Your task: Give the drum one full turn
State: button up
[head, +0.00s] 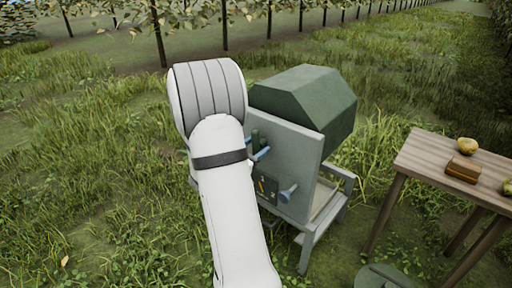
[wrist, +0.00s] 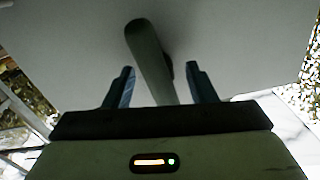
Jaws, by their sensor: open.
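The dark green drum (head: 305,98), with flat faceted sides, sits behind a grey upright panel (head: 302,143) on a metal stand. A dark grey-green crank arm (wrist: 148,55) stands out in front of the panel in the wrist view. My gripper (wrist: 162,78) is open, with one blue finger on each side of the crank arm and a visible gap on both sides. In the head view my white arm covers the panel's left part, and blue fingers show at its edge. I cannot tell how deep the crank sits between the fingers.
A blue-grey knob or lever (head: 288,193) sticks out low on the panel, beside a small dark plate with a yellow mark (head: 266,187). Grass surrounds the stand.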

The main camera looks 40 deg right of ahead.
jog(key=a, duration=1)
jog(key=shift+s, duration=0.4)
